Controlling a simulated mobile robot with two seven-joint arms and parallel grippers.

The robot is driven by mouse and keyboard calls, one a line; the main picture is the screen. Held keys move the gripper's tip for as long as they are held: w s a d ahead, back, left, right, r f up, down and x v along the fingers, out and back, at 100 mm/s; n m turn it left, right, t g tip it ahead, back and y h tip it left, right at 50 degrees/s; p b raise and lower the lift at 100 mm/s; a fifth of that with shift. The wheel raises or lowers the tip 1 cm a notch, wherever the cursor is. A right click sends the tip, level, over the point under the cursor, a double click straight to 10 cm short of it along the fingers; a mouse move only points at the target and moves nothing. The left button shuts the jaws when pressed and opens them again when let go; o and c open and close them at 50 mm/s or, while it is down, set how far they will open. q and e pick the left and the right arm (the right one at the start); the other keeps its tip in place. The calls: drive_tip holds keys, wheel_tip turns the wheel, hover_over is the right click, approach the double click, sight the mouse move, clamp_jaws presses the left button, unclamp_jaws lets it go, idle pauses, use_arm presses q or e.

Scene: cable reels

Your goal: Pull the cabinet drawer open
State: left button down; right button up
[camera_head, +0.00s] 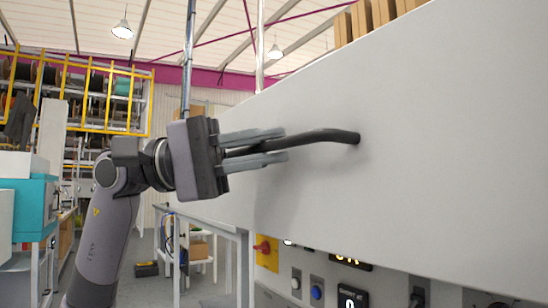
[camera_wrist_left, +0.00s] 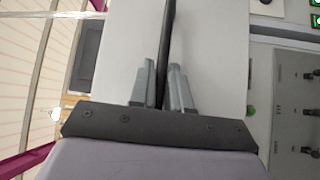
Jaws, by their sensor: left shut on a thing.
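The drawer (camera_head: 440,110) has a wide, plain light-grey front that fills the right of the head view. Its dark curved bar handle (camera_head: 325,136) stands out from the front. My left gripper (camera_head: 284,145) comes in from the left, with its two grey fingers closed around the handle. In the left wrist view the handle (camera_wrist_left: 167,40) runs between the two fingertips (camera_wrist_left: 162,75), and the drawer front (camera_wrist_left: 205,45) lies behind. The handle's near end is partly hidden by the fingers. My right gripper is not in view. I cannot tell whether the drawer stands out from the cabinet.
Below the drawer is a control panel with a yellow-and-red switch (camera_head: 266,252), a blue button (camera_head: 316,292) and displays. Cardboard boxes (camera_head: 365,20) sit on top. A teal unit (camera_head: 35,205) stands at left; yellow-framed racks (camera_head: 100,95) are at the back.

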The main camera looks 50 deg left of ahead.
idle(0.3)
use_arm(q)
drive_tip(key=c, duration=1.2)
unclamp_jaws()
drive_tip(key=shift+s, duration=0.1)
drive_tip(key=shift+s+a+f, duration=0.1)
drive_tip(key=shift+a, duration=0.1)
drive_tip(key=b+v, duration=0.1)
drive_tip(key=v, duration=0.2)
drive_tip(key=shift+s+a+f+b, duration=0.1)
drive_tip(key=shift+s+a+b, duration=0.15)
drive_tip(key=shift+b, duration=0.15)
drive_tip(key=shift+v, duration=1.05)
drive_tip(key=shift+s+a, duration=0.3)
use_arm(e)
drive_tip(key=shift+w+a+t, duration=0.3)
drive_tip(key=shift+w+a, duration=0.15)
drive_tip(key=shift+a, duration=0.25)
